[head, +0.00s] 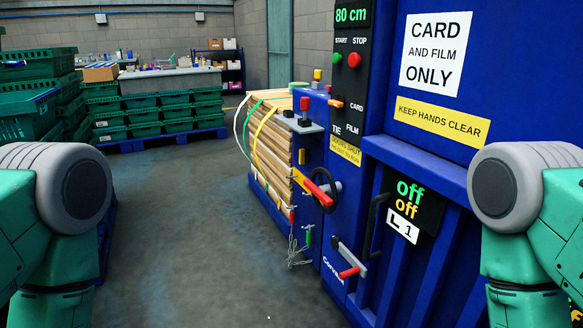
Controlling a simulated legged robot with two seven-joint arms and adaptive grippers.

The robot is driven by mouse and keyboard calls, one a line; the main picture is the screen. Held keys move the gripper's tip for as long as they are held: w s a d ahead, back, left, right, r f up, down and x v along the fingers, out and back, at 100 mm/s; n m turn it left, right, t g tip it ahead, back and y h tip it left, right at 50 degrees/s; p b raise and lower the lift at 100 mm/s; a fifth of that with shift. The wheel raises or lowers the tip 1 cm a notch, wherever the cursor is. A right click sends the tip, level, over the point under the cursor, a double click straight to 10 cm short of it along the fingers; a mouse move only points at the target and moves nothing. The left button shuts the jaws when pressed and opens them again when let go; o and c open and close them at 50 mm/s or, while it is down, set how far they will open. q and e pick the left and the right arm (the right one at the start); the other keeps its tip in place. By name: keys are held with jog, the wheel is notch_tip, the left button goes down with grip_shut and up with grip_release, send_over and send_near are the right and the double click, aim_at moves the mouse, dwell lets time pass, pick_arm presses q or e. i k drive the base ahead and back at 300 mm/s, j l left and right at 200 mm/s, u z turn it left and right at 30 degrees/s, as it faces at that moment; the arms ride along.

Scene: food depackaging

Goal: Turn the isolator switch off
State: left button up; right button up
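The blue baler (520,60) fills the right side of the view. No part is clearly labelled as the isolator switch, and I cannot tell which one it is. A red lever with a yellow end (318,193) lies across a black handwheel (326,196) on the baler's side. A red-ended handle (349,272) is lower down. A dark panel (418,208) reads "off" in green, "off" in yellow and "L 1". Only my arm links show at both sides; neither gripper is in view.
A control strip (352,70) has green START and red STOP buttons. Green crates (160,115) on blue pallets and a bench stand at the back left. The grey floor (200,230) in the middle is clear.

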aim_at(304, 155)
jog(key=i+j+z, duration=0.15)
jog(key=z, duration=0.15)
jog(key=i+j+z, duration=0.1)
jog(key=z, duration=0.25)
jog(key=i+j+z, duration=0.3)
jog(key=j+z, duration=0.3)
jog(key=i+j+z, duration=0.15)
jog(key=j+z, duration=0.5)
jog(key=j, duration=0.15)
jog(key=i, duration=0.05)
